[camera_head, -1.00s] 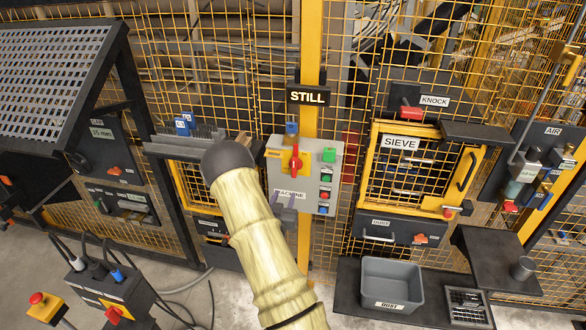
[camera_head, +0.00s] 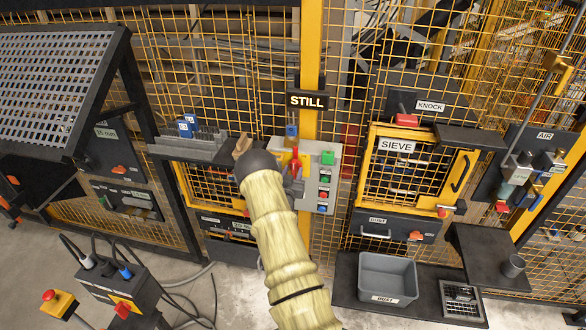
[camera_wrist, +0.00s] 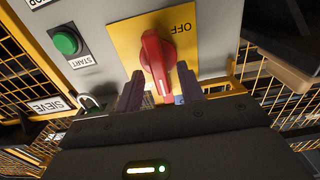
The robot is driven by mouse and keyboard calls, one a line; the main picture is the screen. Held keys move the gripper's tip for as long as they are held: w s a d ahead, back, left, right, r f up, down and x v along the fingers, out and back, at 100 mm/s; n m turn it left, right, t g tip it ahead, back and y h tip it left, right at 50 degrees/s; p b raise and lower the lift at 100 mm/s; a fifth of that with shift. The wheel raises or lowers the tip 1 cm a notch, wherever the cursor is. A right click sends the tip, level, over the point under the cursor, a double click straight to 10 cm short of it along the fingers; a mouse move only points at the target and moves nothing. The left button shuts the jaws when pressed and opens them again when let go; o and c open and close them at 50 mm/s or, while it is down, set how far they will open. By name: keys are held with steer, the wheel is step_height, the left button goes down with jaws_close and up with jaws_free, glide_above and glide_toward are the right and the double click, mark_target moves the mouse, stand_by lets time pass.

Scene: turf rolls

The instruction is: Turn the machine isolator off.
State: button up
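The machine isolator is a red rotary handle (camera_head: 294,160) on a yellow plate, on the grey control panel (camera_head: 328,180) under the STILL sign. In the wrist view the red handle (camera_wrist: 157,60) stands in front of the yellow plate (camera_wrist: 188,45), whose word OFF appears inverted to its right. My gripper (camera_wrist: 160,84) is open, with one dark finger on each side of the handle's near end. Gaps seem to show between handle and fingers; contact is unclear. In the head view my gripper (camera_head: 294,186) is partly hidden by my arm and covers the panel's lower left.
Green (camera_head: 327,158) and red buttons line the panel's right side; a green START button (camera_wrist: 66,41) shows in the wrist view. The SIEVE cabinet (camera_head: 400,147) stands right, with a grey DUST bin (camera_head: 387,275) below. A shelf (camera_head: 190,148) lies left of my arm.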

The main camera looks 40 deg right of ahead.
steer(key=shift+w+d, duration=0.35)
steer(key=shift+d, duration=0.15)
jaws_close()
